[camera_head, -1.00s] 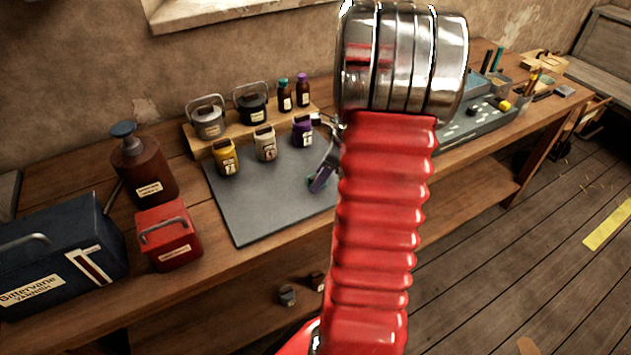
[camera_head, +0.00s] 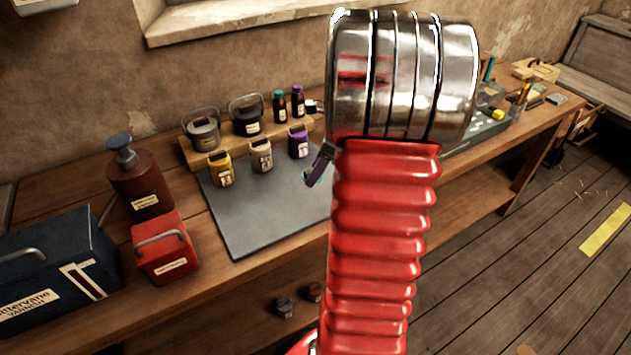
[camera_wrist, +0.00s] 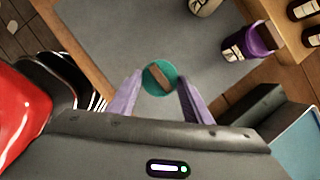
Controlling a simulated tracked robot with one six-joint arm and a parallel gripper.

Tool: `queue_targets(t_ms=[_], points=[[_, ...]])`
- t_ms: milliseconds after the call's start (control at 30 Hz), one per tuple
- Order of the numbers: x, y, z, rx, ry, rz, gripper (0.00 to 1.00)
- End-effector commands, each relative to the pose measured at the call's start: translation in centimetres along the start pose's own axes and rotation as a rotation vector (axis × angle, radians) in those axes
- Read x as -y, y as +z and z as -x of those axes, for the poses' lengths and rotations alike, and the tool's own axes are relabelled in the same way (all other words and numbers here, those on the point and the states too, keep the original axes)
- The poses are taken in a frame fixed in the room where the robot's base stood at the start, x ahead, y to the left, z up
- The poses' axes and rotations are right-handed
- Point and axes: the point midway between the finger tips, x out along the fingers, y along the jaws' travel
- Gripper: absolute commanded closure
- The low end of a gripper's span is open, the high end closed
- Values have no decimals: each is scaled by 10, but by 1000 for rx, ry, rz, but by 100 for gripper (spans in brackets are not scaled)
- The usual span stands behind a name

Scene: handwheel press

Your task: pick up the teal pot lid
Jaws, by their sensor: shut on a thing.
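The teal pot lid (camera_wrist: 151,87) is a small round disc with a brown bar-shaped handle across its top. In the wrist view it sits between the two purple fingers of my gripper (camera_wrist: 158,88), which is shut on it. The grey mat lies beyond the lid in that view. In the head view my gripper (camera_head: 319,167) shows only in part, as one purple finger left of my red arm.
A grey mat (camera_head: 255,205) covers the bench beside my gripper. Yellow (camera_head: 221,170), cream (camera_head: 262,156) and purple (camera_head: 298,142) jars stand along its back edge. Two handled pots and two small bottles stand on a wooden riser behind. A red box (camera_head: 165,247) is at left.

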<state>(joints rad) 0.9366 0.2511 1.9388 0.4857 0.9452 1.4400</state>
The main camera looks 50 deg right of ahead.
Motion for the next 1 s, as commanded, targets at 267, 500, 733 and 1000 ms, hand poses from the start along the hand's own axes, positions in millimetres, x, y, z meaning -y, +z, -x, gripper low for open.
queue_targets(t_ms=[267,500,733,1000], points=[[0,13,32,0,1,0,76],[0,14,34,-1,1,0,76],[0,14,34,-1,1,0,76],[-1,18,31,-1,11,22,76]])
